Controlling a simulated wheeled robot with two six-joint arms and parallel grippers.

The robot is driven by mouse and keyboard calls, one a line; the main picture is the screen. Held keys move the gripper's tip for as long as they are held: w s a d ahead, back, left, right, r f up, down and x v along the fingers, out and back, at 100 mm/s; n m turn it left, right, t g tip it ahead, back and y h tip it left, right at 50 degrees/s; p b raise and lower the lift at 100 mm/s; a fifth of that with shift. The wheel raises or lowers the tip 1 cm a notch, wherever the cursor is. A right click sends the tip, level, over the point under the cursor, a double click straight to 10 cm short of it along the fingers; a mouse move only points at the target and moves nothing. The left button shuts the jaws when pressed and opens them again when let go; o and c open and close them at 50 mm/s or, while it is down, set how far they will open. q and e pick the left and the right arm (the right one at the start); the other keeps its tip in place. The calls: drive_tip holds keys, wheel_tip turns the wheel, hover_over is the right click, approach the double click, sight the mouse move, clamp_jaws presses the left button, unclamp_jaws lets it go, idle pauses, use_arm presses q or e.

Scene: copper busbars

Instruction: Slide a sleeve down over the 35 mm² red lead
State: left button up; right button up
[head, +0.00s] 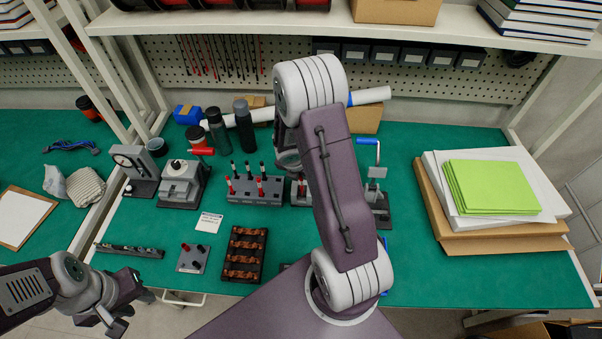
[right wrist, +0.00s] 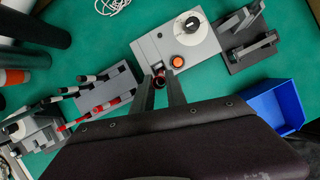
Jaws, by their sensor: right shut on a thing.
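A grey lead rack (head: 255,196) stands mid-bench with several red and black leads upright in it. It also shows left of my fingers in the right wrist view (right wrist: 107,93). I cannot tell which red lead is the 35 mm² one. A small grey plate (head: 193,260) in front carries red and black pieces, perhaps sleeves. My right gripper (right wrist: 158,76) is shut on a small reddish thing, perhaps a sleeve, near a grey unit and apart from the rack. In the head view my right arm hides this gripper. My left gripper (head: 117,312) hangs at the lower left, its jaws unclear.
The grey unit (right wrist: 150,50) has a white dial and an orange-ringed knob. A blue bin (right wrist: 275,105) lies to its right. A black tray of copper busbars (head: 262,272) is near the front edge. Boxes with green sheets (head: 490,187) fill the right. Bottles (head: 244,125) stand behind the rack.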

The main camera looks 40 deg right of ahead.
drive_tip(key=shift+f, duration=0.15)
drive_tip(key=shift+f+b, duration=0.45)
drive_tip(key=shift+b, duration=0.2)
drive_tip(key=shift+f, duration=0.15)
idle(0.4)
drive_tip(key=o, duration=0.8)
drive_tip(key=shift+r+p, duration=1.25)
drive_tip(key=shift+r, duration=0.3)
